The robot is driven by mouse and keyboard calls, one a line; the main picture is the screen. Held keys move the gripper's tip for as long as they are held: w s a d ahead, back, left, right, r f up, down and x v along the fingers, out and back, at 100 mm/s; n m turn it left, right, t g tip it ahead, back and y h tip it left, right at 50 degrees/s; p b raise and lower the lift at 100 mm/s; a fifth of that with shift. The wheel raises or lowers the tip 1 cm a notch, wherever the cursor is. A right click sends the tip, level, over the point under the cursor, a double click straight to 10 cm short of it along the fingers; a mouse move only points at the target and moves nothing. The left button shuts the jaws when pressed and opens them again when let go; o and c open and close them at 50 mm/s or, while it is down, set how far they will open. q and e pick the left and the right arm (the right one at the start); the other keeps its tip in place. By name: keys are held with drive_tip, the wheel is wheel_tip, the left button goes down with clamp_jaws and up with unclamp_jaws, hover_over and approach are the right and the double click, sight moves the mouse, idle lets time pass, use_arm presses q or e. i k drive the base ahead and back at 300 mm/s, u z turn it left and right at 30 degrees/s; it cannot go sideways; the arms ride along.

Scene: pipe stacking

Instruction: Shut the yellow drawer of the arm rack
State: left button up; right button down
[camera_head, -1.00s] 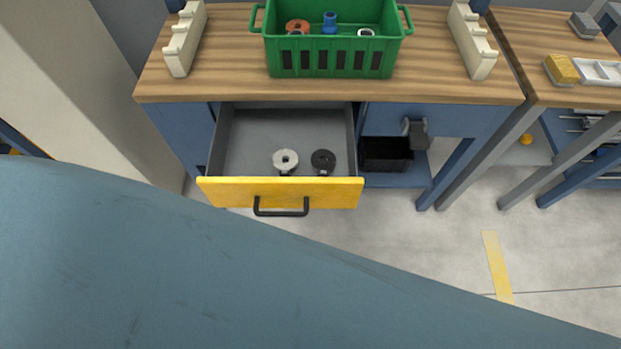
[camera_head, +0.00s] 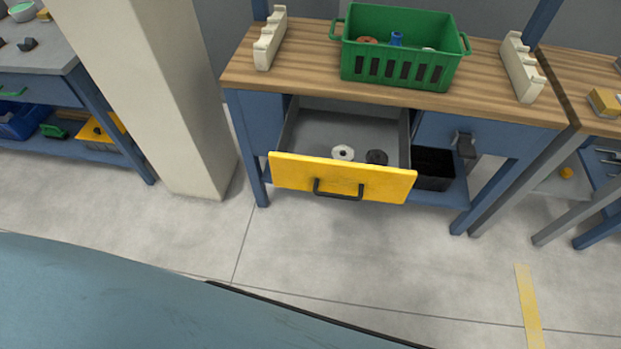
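The yellow drawer (camera_head: 300,173) is pulled out of the blue bench under the wooden top. Its front is a yellow panel with a black bar handle (camera_head: 338,190). Inside the grey drawer box lie a white ring-shaped part (camera_head: 343,152) and a black ring-shaped part (camera_head: 377,157). Neither my left nor my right gripper is in view.
A green crate (camera_head: 455,70) with several parts stands on the wooden top (camera_head: 310,68), between two cream notched racks (camera_head: 270,40) (camera_head: 522,68). A cream pillar (camera_head: 150,90) stands left of the bench. The floor before the drawer is clear.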

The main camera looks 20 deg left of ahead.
sight(301, 160)
drive_tip(key=u, duration=0.25)
drive_tip(key=i, duration=0.5)
drive_tip(key=u, duration=2.35)
drive_tip(key=k, duration=1.2)
drive_tip(key=z, duration=1.65)
drive_tip(key=i, duration=0.5)
drive_tip(key=z, duration=0.05)
